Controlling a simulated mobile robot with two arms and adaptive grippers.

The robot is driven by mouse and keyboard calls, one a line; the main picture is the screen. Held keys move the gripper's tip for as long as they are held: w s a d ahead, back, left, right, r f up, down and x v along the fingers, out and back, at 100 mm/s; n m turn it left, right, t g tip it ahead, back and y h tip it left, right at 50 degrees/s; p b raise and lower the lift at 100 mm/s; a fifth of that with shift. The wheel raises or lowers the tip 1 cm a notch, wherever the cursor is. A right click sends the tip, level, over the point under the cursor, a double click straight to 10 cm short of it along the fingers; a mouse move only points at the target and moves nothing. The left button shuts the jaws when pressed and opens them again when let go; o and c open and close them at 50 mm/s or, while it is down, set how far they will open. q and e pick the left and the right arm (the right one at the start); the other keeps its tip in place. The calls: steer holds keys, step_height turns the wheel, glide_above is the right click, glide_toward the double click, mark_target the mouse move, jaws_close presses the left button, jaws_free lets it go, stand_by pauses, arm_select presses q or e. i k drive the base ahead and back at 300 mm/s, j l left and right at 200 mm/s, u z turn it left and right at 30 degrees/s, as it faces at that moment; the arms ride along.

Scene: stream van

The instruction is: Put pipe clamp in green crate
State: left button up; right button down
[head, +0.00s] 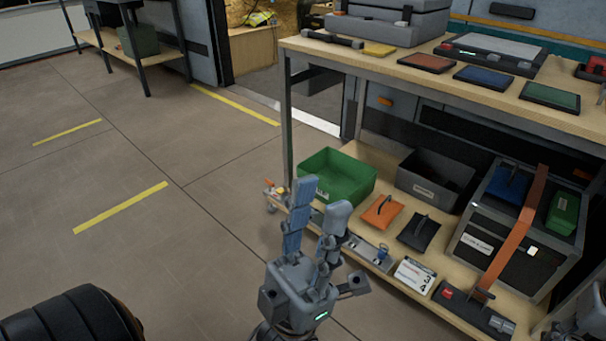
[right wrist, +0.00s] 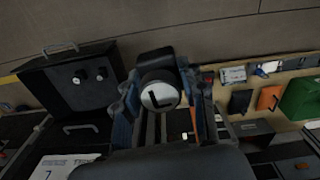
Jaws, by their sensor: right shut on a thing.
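The green crate (head: 316,184) stands on the lower shelf of the workbench in the head view, its open top facing up. It also shows at the right edge of the right wrist view (right wrist: 302,98). My left gripper (head: 322,194) is open and empty, in front of the crate and partly hiding its near side. My right gripper (right wrist: 164,98) is shut on a dark thing with a round pale face (right wrist: 160,96) that bears a black L-shaped mark. It may be the pipe clamp, but its full shape is hidden by the fingers.
A dark grey bin (head: 437,180) stands beside the crate on the lower shelf. An orange pad (head: 382,211), a dark pad (head: 419,232) and a white card (head: 414,275) lie in front. The upper shelf (head: 400,62) overhangs them. Floor at left (head: 130,160) is clear.

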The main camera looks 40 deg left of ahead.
mark_target(338, 179)
steer(key=i+j, duration=0.1)
steer(key=j, duration=0.35)
steer(key=i+j, duration=0.1)
steer(key=j, duration=0.3)
steer(key=i+j+u, duration=0.1)
steer(key=j, duration=0.35)
steer(key=i+j, duration=0.1)
steer(key=j, duration=0.3)
steer(key=i+j+u, duration=0.1)
steer(key=j, duration=0.35)
steer(key=i+j, duration=0.1)
steer(key=j, duration=0.3)
steer(key=i+j, duration=0.35)
steer(key=i, duration=0.15)
steer(key=i+j, duration=0.4)
steer(key=i, duration=0.4)
